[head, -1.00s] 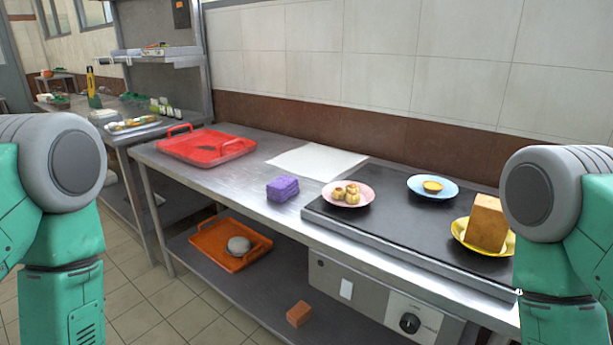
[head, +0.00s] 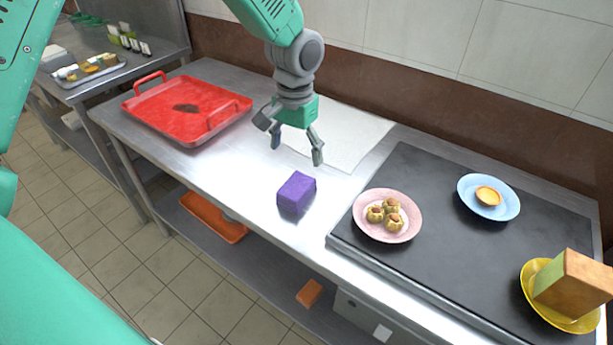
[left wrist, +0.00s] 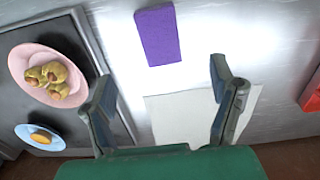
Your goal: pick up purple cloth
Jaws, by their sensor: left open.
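The purple cloth (head: 297,193) is a folded block lying on the steel counter, left of the black griddle. In the left wrist view the cloth (left wrist: 158,36) lies beyond the fingertips, a little left of the middle of the gap. My left gripper (head: 297,155) is open and empty, above the counter just behind the cloth and apart from it. In the left wrist view its two fingers (left wrist: 162,72) are spread wide. My right gripper is not in view.
A red tray (head: 187,108) stands left on the counter. A white sheet (head: 345,135) lies behind the gripper. A pink plate (head: 372,228) with pastries, a blue plate (head: 466,187) and a yellow plate (head: 535,300) with a brown block (head: 572,283) stand on the black griddle (head: 440,225).

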